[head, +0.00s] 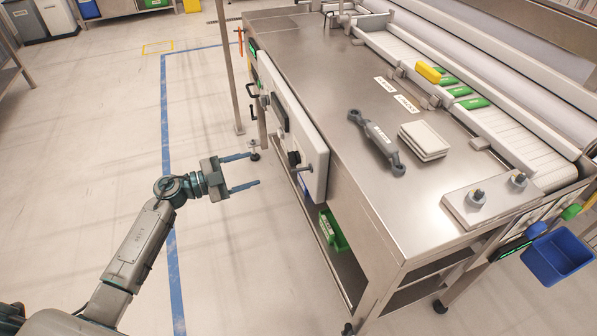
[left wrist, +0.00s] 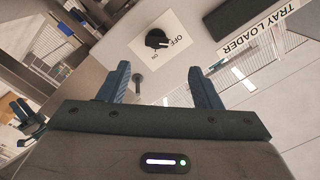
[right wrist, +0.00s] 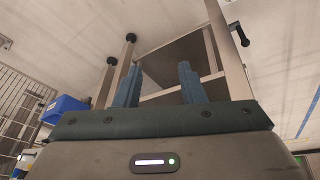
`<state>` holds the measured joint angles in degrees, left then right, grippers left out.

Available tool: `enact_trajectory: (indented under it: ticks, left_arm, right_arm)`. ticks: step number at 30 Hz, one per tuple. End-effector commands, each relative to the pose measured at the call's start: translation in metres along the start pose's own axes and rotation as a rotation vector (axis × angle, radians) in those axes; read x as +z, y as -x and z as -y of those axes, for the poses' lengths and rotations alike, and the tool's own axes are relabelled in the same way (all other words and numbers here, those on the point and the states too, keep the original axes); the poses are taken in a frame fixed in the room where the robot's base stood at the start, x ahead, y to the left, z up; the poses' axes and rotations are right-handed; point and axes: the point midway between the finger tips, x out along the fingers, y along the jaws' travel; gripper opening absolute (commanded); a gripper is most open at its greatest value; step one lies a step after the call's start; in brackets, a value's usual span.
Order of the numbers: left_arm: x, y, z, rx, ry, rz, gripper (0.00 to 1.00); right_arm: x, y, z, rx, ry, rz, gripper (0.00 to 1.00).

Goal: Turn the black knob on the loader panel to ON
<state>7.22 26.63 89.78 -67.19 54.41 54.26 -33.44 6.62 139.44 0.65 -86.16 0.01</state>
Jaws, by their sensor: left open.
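The black knob (left wrist: 156,39) sits on a pale label plate (left wrist: 140,49) in the left wrist view, with OFF to its right and ON below it. Its grip appears to point toward OFF. In the head view the knob (head: 293,157) is on the white loader panel (head: 315,158) on the bench's left side. My left gripper (head: 253,170) is open and empty, left of the panel and apart from the knob. In the left wrist view its fingers (left wrist: 160,68) stand below the knob. My right gripper (right wrist: 158,72) is open and empty, outside the head view.
A TRAY LOADER sign (left wrist: 258,35) is beside the knob plate. A steel bench (head: 310,60) carries a grey tool (head: 377,140) and white trays (head: 424,140). A green bin (head: 333,231) sits below; a blue bin (head: 558,255) hangs at right. Floor left of the bench is clear.

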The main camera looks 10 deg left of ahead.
Motion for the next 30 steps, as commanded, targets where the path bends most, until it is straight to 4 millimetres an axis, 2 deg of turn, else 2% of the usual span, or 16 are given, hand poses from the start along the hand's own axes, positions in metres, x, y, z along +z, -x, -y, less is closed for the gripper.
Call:
enact_trajectory:
  ticks: [5,8,21,25,30]
  left_arm:
    - [-0.004,-0.005,-0.002,0.036,-0.025,-0.011,0.58]
    - [-0.005,-0.015,-0.002,0.036,-0.023,-0.013,0.58]
    - [-0.006,-0.093,-0.004,0.032,-0.022,-0.012,0.58]
    - [-0.005,-0.104,-0.005,0.034,-0.022,-0.011,0.58]
    - [-0.005,-0.110,-0.006,0.035,-0.023,-0.009,0.58]
  right_arm:
    - [0.002,0.008,0.001,0.000,0.002,-0.005,0.36]
    - [0.002,0.010,0.000,0.003,0.002,0.000,0.36]
    - [0.004,0.013,-0.003,0.014,0.004,0.025,0.36]
    - [0.004,0.013,-0.003,0.014,0.004,0.026,0.36]
    - [0.004,0.013,-0.003,0.015,0.004,0.027,0.36]
